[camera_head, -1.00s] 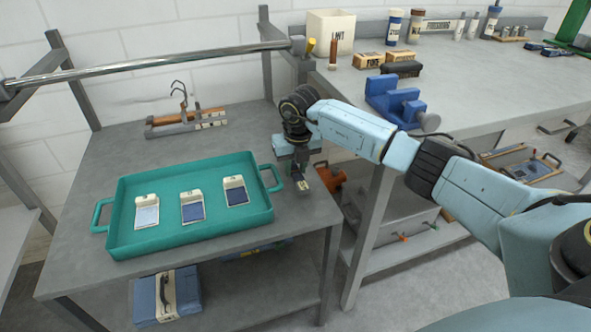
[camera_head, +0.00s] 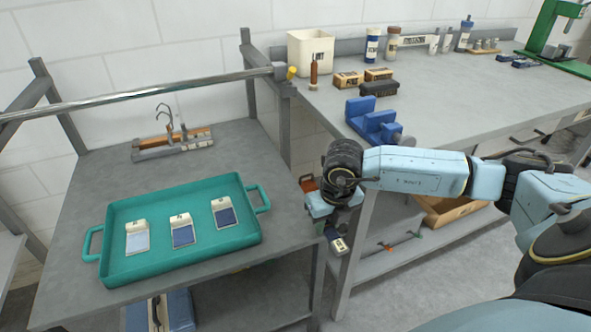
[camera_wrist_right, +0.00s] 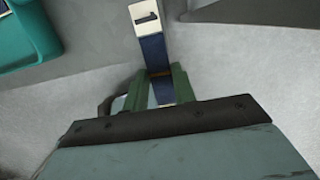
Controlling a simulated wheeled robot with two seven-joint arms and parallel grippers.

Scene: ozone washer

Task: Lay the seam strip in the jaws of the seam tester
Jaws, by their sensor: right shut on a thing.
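My right gripper (camera_head: 333,232) is past the right edge of the grey table, lower than the bench top. It is shut on a seam strip, a dark blue piece (camera_wrist_right: 154,52) with a cream tag end. The tag (camera_head: 339,246) shows below the gripper in the head view. In the wrist view the strip sticks out beyond the green fingers (camera_wrist_right: 162,82). A blue device with jaw-like blocks and a grey knob (camera_head: 372,121), which looks like the seam tester, stands on the bench's near left edge, apart from the gripper. My left gripper is out of view.
A teal tray (camera_head: 185,273) on the table holds three tagged fabric swatches. A bench (camera_head: 455,95) carries a white bin (camera_head: 311,52), small labelled blocks (camera_head: 378,88) and bottles. A green machine (camera_head: 545,35) stands at the far right. A metal rail (camera_head: 150,92) crosses above the table.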

